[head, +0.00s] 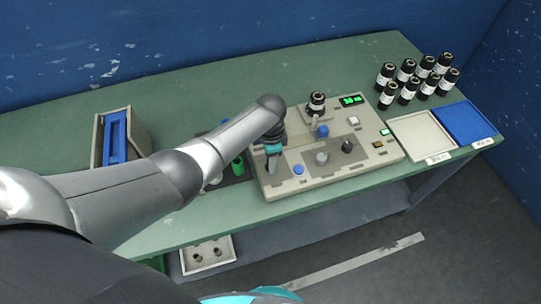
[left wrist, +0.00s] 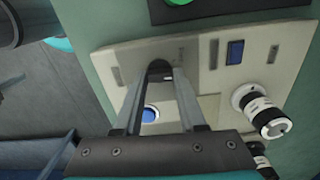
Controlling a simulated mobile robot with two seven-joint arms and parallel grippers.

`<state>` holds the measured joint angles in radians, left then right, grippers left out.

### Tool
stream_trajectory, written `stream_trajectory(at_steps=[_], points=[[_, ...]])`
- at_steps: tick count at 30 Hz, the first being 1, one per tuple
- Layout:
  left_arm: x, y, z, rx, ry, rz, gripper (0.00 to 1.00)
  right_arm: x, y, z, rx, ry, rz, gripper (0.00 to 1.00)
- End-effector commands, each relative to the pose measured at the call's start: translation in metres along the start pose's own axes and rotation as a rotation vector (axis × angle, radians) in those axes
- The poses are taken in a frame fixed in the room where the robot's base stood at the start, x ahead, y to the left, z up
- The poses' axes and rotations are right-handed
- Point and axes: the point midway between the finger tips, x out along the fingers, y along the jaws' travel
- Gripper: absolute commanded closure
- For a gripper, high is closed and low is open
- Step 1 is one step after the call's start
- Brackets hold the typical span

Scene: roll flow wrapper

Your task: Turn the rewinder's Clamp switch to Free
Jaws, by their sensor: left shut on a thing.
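The rewinder is a beige panel box (head: 315,182) on the green bench. Its panel also shows in the left wrist view (left wrist: 285,42). My left gripper (head: 272,167) points down over the panel's left part. In the left wrist view my left gripper (left wrist: 160,82) has its fingers closed in on a small dark switch knob (left wrist: 158,67). The fingers hide much of this knob, so I cannot read which way it points. The markings beside it are too small to read. A blue button (left wrist: 148,114) lies close by the fingers. My right gripper is not in view.
A grey knob (head: 321,157), a black knob (head: 347,146) and a black roll (head: 316,101) stand on the machine. Several black rolls (head: 407,69) stand at the back right, near a white tray (head: 422,138) and a blue tray (head: 465,122). A blue-lined holder (head: 115,138) stands at left.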

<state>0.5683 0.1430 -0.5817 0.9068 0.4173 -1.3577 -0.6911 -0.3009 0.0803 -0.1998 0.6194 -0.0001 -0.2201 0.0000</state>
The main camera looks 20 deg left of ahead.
Motion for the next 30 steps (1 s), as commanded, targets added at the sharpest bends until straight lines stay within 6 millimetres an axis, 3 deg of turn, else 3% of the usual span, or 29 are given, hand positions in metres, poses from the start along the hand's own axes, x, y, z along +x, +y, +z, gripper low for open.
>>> stream_trajectory(at_steps=[15,30], points=[[-0.001,0.0,0.0,-0.44,0.0,0.001,1.0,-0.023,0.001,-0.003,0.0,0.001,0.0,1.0],[0.0,0.0,0.0,-0.605,0.0,0.001,1.0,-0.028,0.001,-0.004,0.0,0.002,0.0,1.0]])
